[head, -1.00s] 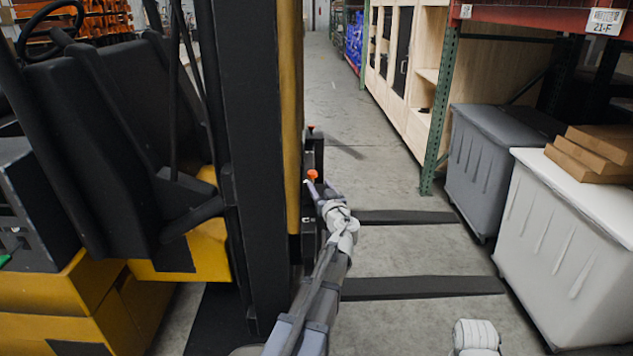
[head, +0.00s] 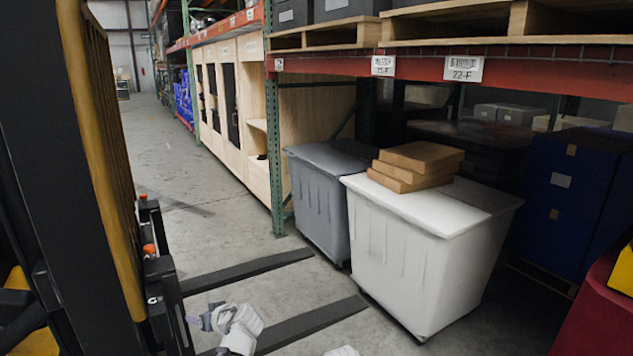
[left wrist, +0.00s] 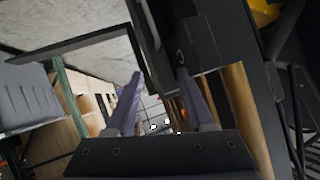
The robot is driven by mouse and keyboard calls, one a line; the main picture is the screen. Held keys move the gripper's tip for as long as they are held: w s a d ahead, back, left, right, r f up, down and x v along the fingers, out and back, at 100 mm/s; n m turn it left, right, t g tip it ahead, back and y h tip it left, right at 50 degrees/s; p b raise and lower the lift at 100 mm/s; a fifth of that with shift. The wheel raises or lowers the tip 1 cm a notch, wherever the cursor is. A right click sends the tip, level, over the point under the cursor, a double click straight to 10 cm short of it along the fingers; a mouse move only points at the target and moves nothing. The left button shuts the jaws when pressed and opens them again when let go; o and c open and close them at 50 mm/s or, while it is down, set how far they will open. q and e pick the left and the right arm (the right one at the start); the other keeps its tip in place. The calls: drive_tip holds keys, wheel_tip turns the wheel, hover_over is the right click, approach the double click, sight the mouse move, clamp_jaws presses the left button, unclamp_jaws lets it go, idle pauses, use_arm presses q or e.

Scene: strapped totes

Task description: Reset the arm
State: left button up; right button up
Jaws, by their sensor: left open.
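My left gripper (head: 207,316) shows low in the head view, with my pale grey wrist behind it. It is beside the black forklift mast (head: 40,150), in front of the dark fork tines (head: 250,268). In the left wrist view, its two purple fingers (left wrist: 160,95) stand apart with nothing between them. A pale piece of my other arm just shows at the bottom edge of the head view. My right gripper is out of view.
A grey tote (head: 320,205) and a white tote (head: 415,265) stand to the right. Flat cardboard boxes (head: 425,158) lie on the white one. A red-beamed rack (head: 420,65) stands over them. Open floor (head: 165,165) runs back along the aisle.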

use_arm(q)
drive_tip(key=s+d+f+m+g+h, duration=0.3)
drive_tip(key=s+d+f+m, duration=0.1)
drive_tip(key=s+d, duration=0.4)
drive_tip(key=s+d+f+m+g+h, duration=0.2)
drive_tip(key=s+d+f+m+h, duration=0.1)
drive_tip(key=s+d, duration=0.5)
drive_tip(key=s+d+f+m+g+h, duration=0.3)
drive_tip(key=s+d+f+m, duration=0.1)
drive_tip(key=s+d, duration=0.4)
wheel_tip(320, 180, up, 13)
drive_tip(key=w+d+p, duration=0.1)
drive_tip(key=p, duration=1.2)
drive_tip(key=shift+w, duration=0.35)
